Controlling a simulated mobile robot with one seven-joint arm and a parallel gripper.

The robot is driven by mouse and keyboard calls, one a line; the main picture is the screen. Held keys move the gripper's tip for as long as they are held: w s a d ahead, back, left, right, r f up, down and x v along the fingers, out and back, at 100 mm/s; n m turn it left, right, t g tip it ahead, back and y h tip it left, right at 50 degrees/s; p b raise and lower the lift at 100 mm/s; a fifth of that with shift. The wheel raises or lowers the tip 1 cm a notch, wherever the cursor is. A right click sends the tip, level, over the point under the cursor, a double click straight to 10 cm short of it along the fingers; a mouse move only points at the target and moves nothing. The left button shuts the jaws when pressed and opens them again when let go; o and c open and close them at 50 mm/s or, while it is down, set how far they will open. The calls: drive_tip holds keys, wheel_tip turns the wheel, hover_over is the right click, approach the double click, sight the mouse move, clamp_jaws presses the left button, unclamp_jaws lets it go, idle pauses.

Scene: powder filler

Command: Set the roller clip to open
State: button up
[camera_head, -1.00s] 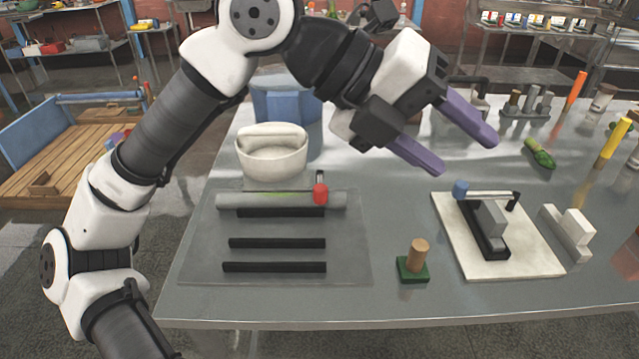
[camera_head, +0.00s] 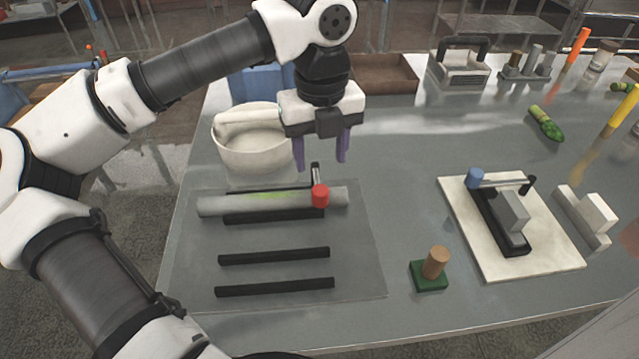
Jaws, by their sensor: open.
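A grey roller (camera_head: 222,205) with a greenish streak lies across the far part of a grey mat (camera_head: 360,262). Near its right end is a clip with a red knob (camera_head: 320,196) and a short dark and pale arm (camera_head: 315,174) rising behind it. I take this to be the roller clip; I cannot tell its setting from here. My gripper (camera_head: 321,164) points down with purple fingers spread apart and empty. In the picture it is just above the clip, apart from the red knob. Its height over the table is hard to judge.
A white mortar bowl (camera_head: 250,158) stands just left of my gripper. Black bars (camera_head: 274,256) lie nearer on the mat. To the right are a green-based wooden peg (camera_head: 430,272) and a white board (camera_head: 540,255) bearing a blue-ended lever (camera_head: 475,178). The table between is clear.

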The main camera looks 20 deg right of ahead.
sight(320, 191)
wheel_tip(320, 191, down, 10)
drive_tip(key=shift+r+p, duration=0.25)
drive_tip(key=shift+p, duration=0.7)
drive_tip(key=shift+c, duration=0.4)
clamp_jaws()
